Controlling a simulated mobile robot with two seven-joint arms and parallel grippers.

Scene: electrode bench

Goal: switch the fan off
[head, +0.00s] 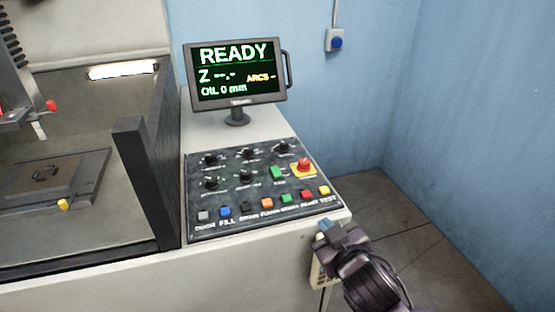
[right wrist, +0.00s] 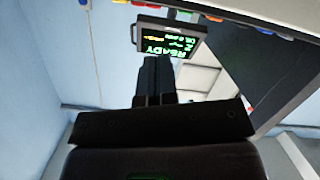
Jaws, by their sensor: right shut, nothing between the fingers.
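The control panel (head: 225,205) is dark and tilted on the machine's console. A grey box with a round blue button (head: 336,42) is on the blue wall. No label reading "fan" is legible, so I cannot tell which control is the fan's. My right gripper (head: 326,229) is shut and empty, just off the console's front right corner. Its closed fingers also show in the right wrist view (right wrist: 155,75).
A monitor (head: 236,75) reading READY stands behind the panel. A beige pendant (head: 318,274) hangs at the console's right side, partly hidden by my right gripper. The machine's tank (head: 60,235) is at left. Free floor (head: 410,225) lies to the right, before the blue walls.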

